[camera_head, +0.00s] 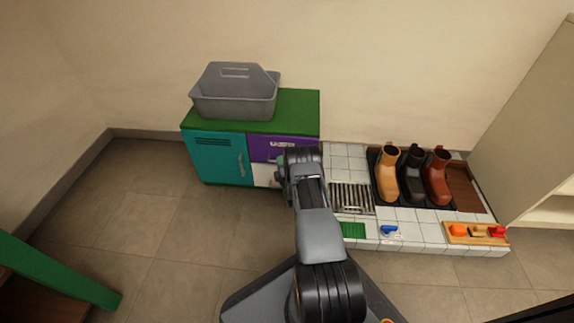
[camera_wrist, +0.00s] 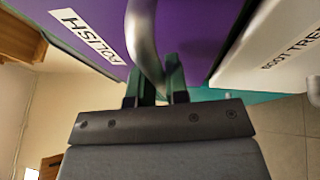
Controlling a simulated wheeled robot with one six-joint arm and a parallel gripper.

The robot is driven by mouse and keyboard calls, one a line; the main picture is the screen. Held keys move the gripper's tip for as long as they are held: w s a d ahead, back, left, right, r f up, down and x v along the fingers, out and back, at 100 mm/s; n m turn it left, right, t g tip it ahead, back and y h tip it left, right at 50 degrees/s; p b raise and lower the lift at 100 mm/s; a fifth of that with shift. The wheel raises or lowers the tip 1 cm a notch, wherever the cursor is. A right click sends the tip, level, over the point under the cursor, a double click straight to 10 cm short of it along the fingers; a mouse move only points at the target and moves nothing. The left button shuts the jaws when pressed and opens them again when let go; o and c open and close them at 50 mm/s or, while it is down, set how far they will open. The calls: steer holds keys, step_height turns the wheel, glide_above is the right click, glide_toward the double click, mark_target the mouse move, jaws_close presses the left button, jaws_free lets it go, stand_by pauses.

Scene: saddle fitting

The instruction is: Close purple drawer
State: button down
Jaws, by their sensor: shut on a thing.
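The purple drawer (camera_head: 258,147) is at the upper right of a cabinet with a green top. Its front also shows in the wrist view (camera_wrist: 195,35), with a label reading POLISH. A curved metal handle (camera_wrist: 141,38) stands out from that front. My gripper (camera_wrist: 154,82) is shut on the handle, with one dark green finger on each side of it. In the head view my gripper (camera_head: 281,170) is at the drawer's front, and my arm hides part of it. I cannot tell exactly how far out the drawer stands.
A white drawer front (camera_wrist: 275,50) labelled BOOT TREE is beside the purple one in the wrist view. A teal door (camera_head: 217,158) is on the cabinet's left. A grey caddy (camera_head: 233,98) stands on top. A tiled platform with boots (camera_head: 412,178) is at the right.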

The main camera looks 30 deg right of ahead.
steer(key=shift+d+r, duration=0.1)
steer(key=shift+d, duration=0.2)
steer(key=c, duration=1.1)
jaws_free()
steer(key=shift+c, duration=0.2)
steer(key=shift+s+a+f, duration=0.15)
steer(key=shift+s+f, duration=0.05)
steer(key=shift+s, duration=0.1)
steer(key=p+v, duration=0.5)
steer(key=v, duration=0.8)
steer(key=shift+r, duration=0.2)
